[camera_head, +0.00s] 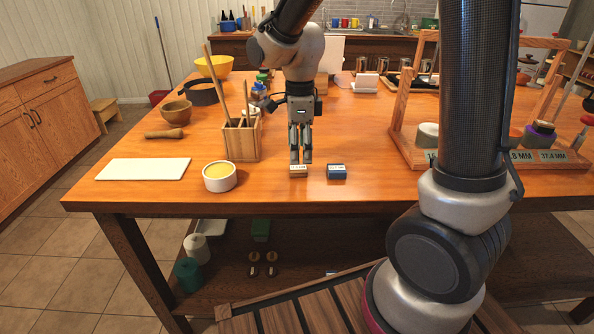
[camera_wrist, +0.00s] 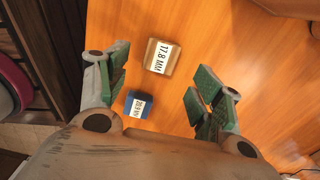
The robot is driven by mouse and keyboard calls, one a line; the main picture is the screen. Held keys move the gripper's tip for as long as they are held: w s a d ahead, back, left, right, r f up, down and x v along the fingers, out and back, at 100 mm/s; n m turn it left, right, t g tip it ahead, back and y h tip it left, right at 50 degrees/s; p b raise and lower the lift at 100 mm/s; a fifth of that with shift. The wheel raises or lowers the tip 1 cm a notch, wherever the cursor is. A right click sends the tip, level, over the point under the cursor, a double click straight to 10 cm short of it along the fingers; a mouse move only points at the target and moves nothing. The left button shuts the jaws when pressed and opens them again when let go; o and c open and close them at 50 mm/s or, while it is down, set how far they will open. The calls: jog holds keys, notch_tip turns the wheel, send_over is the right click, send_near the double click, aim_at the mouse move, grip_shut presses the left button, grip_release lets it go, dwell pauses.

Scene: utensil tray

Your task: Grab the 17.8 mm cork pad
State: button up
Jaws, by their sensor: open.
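The cork pad (camera_wrist: 153,66) is a small tan block with a white label reading 17.8 MM. It lies on the wooden table near the front edge and shows in the head view (camera_head: 298,174). My gripper (camera_head: 301,160) points down just above or behind it; the exact gap is hard to tell. In the wrist view my gripper (camera_wrist: 160,78) is open, with green-padded fingers apart. The cork pad lies between and slightly beyond the fingertips, not held. A blue block (camera_head: 337,173) with a white label sits to its right, also in the wrist view (camera_wrist: 130,99).
A wooden utensil holder (camera_head: 241,143) with sticks stands left of my gripper. A white bowl (camera_head: 219,184) with yellow contents and a white board (camera_head: 144,169) lie further left. A wooden rack (camera_head: 404,146) with labelled pads stands right.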

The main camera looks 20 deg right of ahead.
aim_at(298, 167)
notch_tip(298, 167, down, 5)
jog(key=shift+a, duration=0.15)
jog(key=c, duration=0.8)
